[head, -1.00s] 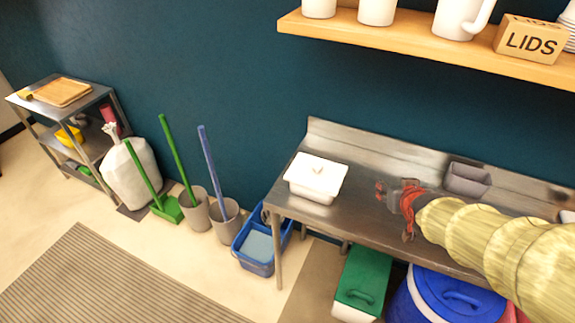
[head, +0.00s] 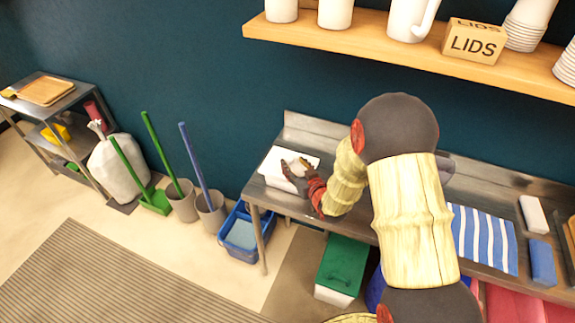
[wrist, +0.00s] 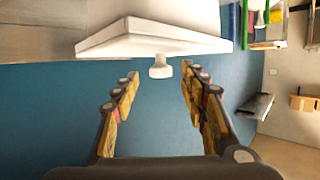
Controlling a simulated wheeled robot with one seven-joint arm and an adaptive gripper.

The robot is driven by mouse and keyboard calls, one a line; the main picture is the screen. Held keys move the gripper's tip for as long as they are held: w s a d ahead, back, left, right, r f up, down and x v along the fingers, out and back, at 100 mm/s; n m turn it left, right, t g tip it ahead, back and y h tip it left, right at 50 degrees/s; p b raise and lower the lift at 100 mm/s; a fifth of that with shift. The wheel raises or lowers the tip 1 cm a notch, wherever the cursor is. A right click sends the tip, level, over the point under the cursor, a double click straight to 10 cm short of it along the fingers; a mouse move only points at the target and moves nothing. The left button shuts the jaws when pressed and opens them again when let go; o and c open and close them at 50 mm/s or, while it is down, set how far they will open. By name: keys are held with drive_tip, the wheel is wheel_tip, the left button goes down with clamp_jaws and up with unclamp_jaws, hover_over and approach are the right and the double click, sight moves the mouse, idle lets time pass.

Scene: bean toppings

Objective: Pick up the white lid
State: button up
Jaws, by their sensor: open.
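The white lid (head: 281,157) sits on a white container (head: 274,180) at the left end of the steel table. In the wrist view the lid (wrist: 110,42) is a white slab with a small round knob (wrist: 160,67) on it. My gripper (head: 296,167) is over the lid in the head view and hides part of it. In the wrist view my gripper (wrist: 160,78) is open, with one finger on each side of the knob and a gap to both. Nothing is held.
The steel table (head: 300,130) runs right, with a striped blue and white cloth (head: 484,240) and a blue sponge (head: 542,262). A wooden shelf (head: 400,55) with white cups and a LIDS box (head: 474,43) hangs above. A blue bucket (head: 243,232) stands below left.

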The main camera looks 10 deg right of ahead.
sight(290, 158)
drive_tip(key=x, duration=0.4)
drive_tip(key=shift+w+a+r, duration=0.1)
drive_tip(key=shift+w+a, duration=0.05)
drive_tip(key=shift+w, duration=0.15)
drive_tip(key=shift+c, duration=0.5)
clamp_jaws()
drive_tip(key=shift+r, duration=0.15)
